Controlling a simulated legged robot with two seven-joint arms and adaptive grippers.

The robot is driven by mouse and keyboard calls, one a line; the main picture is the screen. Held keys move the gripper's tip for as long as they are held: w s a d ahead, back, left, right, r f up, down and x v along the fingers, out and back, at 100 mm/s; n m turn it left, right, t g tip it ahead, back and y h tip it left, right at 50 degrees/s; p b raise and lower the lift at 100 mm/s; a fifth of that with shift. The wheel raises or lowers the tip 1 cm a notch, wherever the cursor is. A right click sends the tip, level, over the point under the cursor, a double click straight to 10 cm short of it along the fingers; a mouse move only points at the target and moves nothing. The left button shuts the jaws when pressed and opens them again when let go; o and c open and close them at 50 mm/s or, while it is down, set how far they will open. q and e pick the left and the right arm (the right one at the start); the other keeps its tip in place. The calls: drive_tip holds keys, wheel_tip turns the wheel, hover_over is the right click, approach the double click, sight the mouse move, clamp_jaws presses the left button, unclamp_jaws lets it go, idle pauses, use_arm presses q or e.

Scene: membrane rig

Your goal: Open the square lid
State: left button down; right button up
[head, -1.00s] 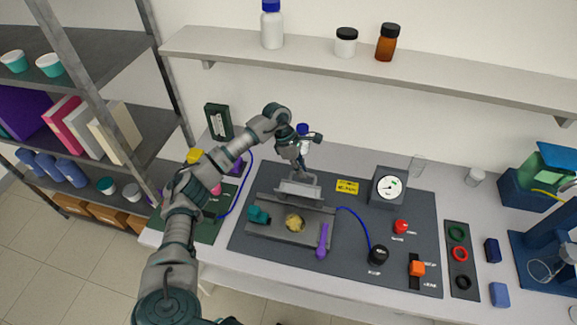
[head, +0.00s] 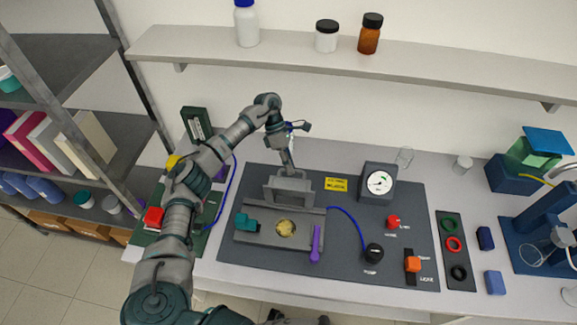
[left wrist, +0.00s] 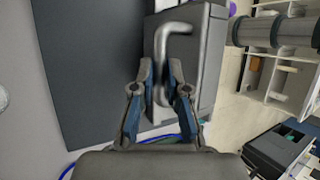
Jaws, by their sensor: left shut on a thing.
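The grey square lid (head: 287,191) stands tilted up at the back of the grey rig box (head: 250,238) in the head view. The box's top shows a round opening with a yellowish disc (head: 286,228). My left gripper (head: 287,168) is at the lid's upper edge. In the left wrist view my left gripper (left wrist: 162,75) is shut on the lid's bent grey bar handle (left wrist: 174,32), with a finger on each side. The fingers hide part of the handle. My right gripper is not in view.
A teal clamp (head: 246,223) and a purple lever (head: 316,244) flank the opening. A gauge (head: 378,184), a black pump knob (head: 374,254) and a red button (head: 393,221) stand to the right on the dark mat (head: 335,272). A shelf (head: 330,62) runs above.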

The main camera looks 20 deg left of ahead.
use_arm(q)
drive_tip(key=c, duration=1.5)
unclamp_jaws()
drive_tip(key=shift+w+a+f, duration=0.1)
drive_tip(key=shift+f, duration=0.35)
drive_tip(key=o, duration=0.3)
drive_tip(key=shift+w+f, duration=0.1)
drive_tip(key=shift+w, duration=0.15)
drive_tip(key=shift+w+a, duration=0.1)
drive_tip(key=shift+w, duration=0.25)
drive_tip(key=shift+r, duration=0.2)
drive_tip(key=v, duration=0.7)
drive_tip(key=shift+a+r, duration=0.1)
drive_tip(key=shift+a, duration=0.15)
